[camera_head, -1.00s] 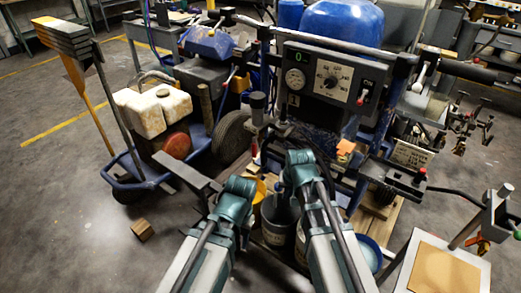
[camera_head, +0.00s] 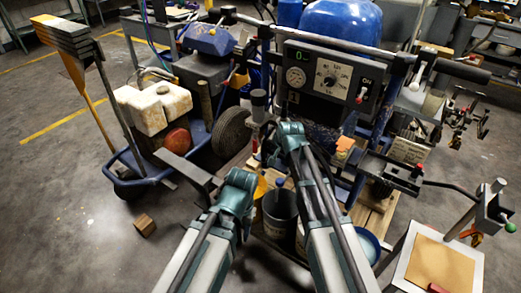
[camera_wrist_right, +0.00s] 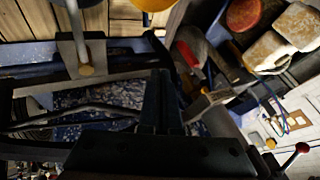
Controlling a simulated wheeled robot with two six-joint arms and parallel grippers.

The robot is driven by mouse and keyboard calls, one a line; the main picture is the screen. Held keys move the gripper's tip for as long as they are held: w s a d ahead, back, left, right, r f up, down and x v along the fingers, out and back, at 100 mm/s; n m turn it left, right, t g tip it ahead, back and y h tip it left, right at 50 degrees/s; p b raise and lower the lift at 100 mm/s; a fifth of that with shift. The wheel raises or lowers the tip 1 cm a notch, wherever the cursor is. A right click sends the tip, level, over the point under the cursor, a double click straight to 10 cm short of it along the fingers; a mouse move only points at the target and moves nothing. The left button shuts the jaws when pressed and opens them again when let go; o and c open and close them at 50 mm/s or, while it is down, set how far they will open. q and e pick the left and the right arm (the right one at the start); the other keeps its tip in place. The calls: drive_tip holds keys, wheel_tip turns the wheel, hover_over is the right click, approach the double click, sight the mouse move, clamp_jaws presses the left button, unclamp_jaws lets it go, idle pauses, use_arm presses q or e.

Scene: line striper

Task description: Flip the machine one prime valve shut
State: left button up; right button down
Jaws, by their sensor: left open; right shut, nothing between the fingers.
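Machine one is the striper with the grey control panel (camera_head: 330,80), marked 1, with a gauge and a dial. A small red part (camera_head: 256,143) sits below an upright grey-and-black cylinder left of the panel; it may be the prime valve. In the right wrist view a red handle (camera_wrist_right: 190,54) lies just beyond the fingers; I cannot tell its position. My right gripper (camera_wrist_right: 165,85) is shut and empty, apart from the red handle; my wrist hides it in the head view. My left gripper (camera_head: 190,170) is open and empty, low on the left.
A blue cart with a white jug (camera_head: 155,108) stands at left. A dark bucket (camera_head: 280,212) stands under the machine. A small wooden block (camera_head: 145,225) lies on the floor. A small table with a tan pad (camera_head: 440,262) stands at right. Open floor lies at left.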

sight(255, 144)
drive_tip(key=shift+f, duration=0.1)
drive_tip(key=w+a+f+b, duration=0.4)
drive_tip(key=w+f+b, duration=0.3)
drive_tip(key=w+b, duration=0.1)
drive_tip(key=shift+a+f, duration=0.4)
idle(0.4)
